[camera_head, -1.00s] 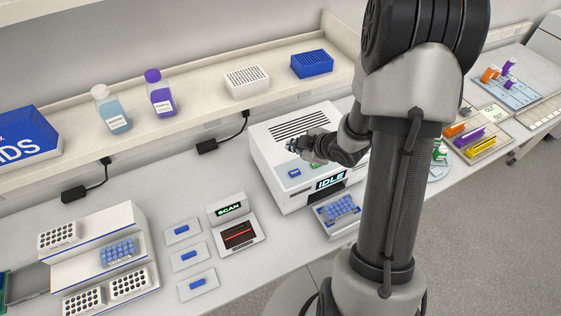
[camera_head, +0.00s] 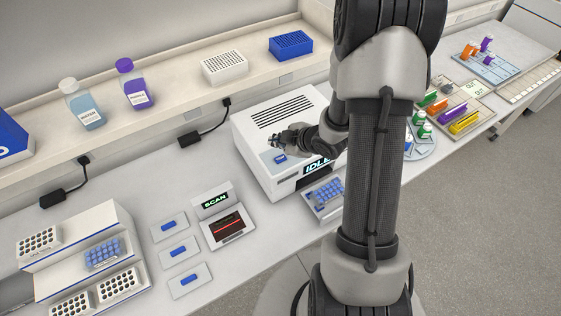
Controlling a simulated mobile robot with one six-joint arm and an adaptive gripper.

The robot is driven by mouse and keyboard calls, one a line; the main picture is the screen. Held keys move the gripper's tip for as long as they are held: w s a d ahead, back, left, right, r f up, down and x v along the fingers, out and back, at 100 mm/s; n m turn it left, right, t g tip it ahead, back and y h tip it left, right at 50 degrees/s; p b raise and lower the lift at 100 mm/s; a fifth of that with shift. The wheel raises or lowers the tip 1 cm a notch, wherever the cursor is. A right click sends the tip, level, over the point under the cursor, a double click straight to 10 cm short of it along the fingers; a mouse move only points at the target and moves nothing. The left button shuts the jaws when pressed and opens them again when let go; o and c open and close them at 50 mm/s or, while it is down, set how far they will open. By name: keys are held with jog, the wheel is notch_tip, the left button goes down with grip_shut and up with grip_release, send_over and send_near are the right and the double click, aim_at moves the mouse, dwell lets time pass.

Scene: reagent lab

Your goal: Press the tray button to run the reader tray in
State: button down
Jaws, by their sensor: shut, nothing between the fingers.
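The reader (camera_head: 255,125) is a white box with dark vent slots on top and a display (camera_head: 317,167) reading IDLE, partly hidden by my arm. Its tray (camera_head: 318,212) is out at the front and holds a plate of blue wells (camera_head: 325,191). A blue button (camera_head: 280,158) shows on the reader's sloped panel. My gripper (camera_head: 276,141) is shut and empty over that panel, close to the button. I cannot tell whether it touches the panel. The rest of the panel is hidden by my gripper and arm.
A scanner (camera_head: 228,229) marked SCAN and several small blue-topped cards (camera_head: 179,250) lie left of the reader. A stepped rack (camera_head: 75,245) stands at far left. Bottles (camera_head: 136,88) and racks (camera_head: 291,46) sit on the shelf. Coloured racks (camera_head: 455,110) lie right of my arm.

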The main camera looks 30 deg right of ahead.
aim_at(279, 160)
jog(key=shift+f+b, duration=1.7)
jog(key=shift+f, duration=0.65)
jog(key=shift+f+b, duration=0.45)
